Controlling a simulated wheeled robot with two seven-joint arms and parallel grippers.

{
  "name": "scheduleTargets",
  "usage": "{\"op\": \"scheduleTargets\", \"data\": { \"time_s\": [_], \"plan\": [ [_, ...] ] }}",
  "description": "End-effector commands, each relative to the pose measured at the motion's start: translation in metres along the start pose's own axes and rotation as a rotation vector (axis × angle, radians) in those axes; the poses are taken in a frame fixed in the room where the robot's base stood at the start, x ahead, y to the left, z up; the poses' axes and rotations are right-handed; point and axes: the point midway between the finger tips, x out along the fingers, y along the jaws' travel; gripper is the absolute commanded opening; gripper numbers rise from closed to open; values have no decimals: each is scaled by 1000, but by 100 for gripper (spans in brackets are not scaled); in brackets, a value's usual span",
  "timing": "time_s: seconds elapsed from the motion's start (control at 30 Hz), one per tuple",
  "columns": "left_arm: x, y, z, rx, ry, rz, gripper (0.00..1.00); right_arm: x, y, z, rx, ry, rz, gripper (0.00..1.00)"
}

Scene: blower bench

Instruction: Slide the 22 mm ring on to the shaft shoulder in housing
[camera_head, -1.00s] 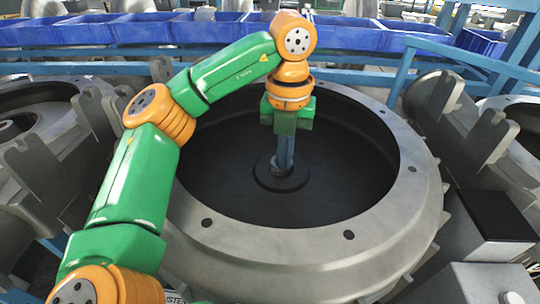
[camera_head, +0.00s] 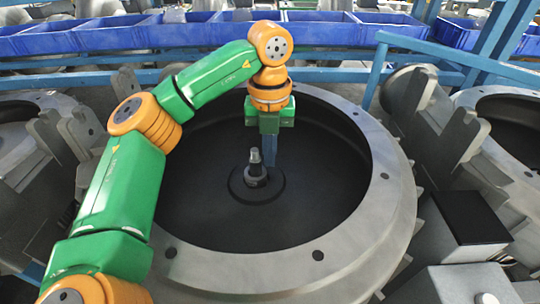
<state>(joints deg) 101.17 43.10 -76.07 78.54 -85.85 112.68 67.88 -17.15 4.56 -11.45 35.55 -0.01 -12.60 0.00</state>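The round grey housing (camera_head: 385,205) has a wide rim and a dark, deep bowl. A short upright shaft (camera_head: 255,160) stands at the middle of its floor. A dark collar-like band (camera_head: 255,180) surrounds the shaft low down; I cannot tell whether it is the 22 mm ring or part of the hub. My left gripper (camera_head: 269,160) points down into the bowl, just right of and seemingly behind the shaft top. Its fingers show edge-on, so their gap is hidden, and I see no ring between them. My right gripper is out of view.
Blue bins (camera_head: 185,33) line a rack behind the housing. A blue rail (camera_head: 430,47) runs at the back right. Grey castings (camera_head: 425,125) stand close on the right, and a dark-topped box (camera_head: 470,217) at the lower right. The bowl around the shaft is clear.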

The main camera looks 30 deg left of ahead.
Motion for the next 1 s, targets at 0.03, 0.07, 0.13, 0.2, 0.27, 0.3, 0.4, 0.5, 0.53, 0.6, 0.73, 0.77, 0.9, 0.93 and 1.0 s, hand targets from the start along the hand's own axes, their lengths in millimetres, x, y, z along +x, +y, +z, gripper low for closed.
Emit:
{"op": "scheduleTargets", "data": {
  "time_s": [0.03, 0.07, 0.13, 0.2, 0.27, 0.3, 0.4, 0.5, 0.53, 0.6, 0.73, 0.77, 0.9, 0.93, 1.0],
  "plan": [
    [-2, 0, 2, -8, 1, 1, 0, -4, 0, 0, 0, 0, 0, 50],
    [-3, 0, 3, -12, 2, 1, 0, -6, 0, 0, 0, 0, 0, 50],
    [-3, 1, 6, -21, 3, 1, 0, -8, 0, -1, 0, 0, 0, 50],
    [-3, 1, 9, -31, 3, 0, 0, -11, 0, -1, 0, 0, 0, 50],
    [-3, 2, 11, -39, 2, 1, 0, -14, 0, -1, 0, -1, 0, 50],
    [-3, 2, 13, -43, 2, 1, 0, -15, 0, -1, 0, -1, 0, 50],
    [-3, 3, 17, -57, 2, 1, 0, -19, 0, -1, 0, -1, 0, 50],
    [-3, 4, 21, -71, 2, 0, 0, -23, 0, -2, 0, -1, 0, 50],
    [-3, 4, 22, -75, 2, 0, 0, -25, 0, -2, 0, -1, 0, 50],
    [-3, 4, 25, -83, 2, 0, 0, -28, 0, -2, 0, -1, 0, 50],
    [-3, 5, 30, -99, 2, -1, 0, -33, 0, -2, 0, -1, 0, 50],
    [-3, 5, 31, -103, 2, -1, 0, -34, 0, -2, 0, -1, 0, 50],
    [-2, 6, 36, -120, 1, 1, 0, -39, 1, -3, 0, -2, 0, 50],
    [-2, 6, 37, -122, 1, 1, 0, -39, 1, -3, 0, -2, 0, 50],
    [-2, 7, 38, -125, 0, 0, 0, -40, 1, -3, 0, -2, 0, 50]
  ]
}}
